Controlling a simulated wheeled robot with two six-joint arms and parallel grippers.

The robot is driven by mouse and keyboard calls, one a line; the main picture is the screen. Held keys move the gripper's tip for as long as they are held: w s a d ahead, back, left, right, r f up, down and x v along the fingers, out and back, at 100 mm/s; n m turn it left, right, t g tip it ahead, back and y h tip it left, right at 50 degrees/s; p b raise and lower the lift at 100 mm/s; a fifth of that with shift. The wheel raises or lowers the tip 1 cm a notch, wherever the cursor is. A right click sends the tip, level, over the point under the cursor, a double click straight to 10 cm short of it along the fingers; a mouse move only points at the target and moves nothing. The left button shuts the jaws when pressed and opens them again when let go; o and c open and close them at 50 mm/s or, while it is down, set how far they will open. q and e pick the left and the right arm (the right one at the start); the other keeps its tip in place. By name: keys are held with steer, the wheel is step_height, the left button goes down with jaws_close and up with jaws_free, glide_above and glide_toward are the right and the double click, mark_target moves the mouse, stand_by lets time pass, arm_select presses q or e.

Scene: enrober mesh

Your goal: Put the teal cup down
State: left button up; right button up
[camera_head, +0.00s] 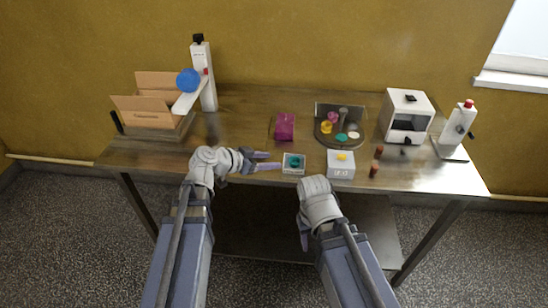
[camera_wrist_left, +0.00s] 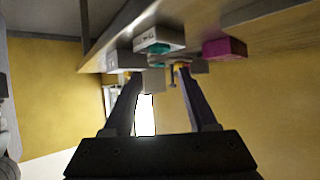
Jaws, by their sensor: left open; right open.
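The teal cup (camera_head: 294,161) shows in the head view as a small teal round shape at a small white box (camera_head: 292,170) near the table's front edge. Whether it sits inside or on top I cannot tell. A teal shape at a white box also shows in the left wrist view (camera_wrist_left: 158,47). My left gripper (camera_head: 267,161) is open and empty, its fingers pointing right, just left of the white box. Its two spread fingers also show in the left wrist view (camera_wrist_left: 158,78). My right gripper (camera_head: 304,236) is low in front of the table, partly hidden by its wrist.
A white box with a yellow top (camera_head: 341,167) stands right of the teal one. Behind are a magenta box (camera_head: 285,124) and a dark round tray (camera_head: 326,139) with coloured pieces. A white machine (camera_head: 405,105) stands right. The left-middle tabletop (camera_head: 240,120) is clear.

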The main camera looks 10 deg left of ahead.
arm_select(q)
steer(key=s+d+f+n+g+y, duration=0.1)
steer(key=s+d+f+g+y, duration=0.2)
steer(key=s+d+f+g, duration=0.4)
steer(key=s+a+f+n+y, duration=0.2)
steer(key=s+y, duration=0.1)
steer(key=s, duration=0.3)
steer(key=s+a+f+n+g+y, duration=0.1)
steer(key=s+a+f+n+y, duration=0.1)
steer(key=s+y, duration=0.2)
steer(key=s, duration=0.2)
steer(key=shift+s+n+g, duration=0.3)
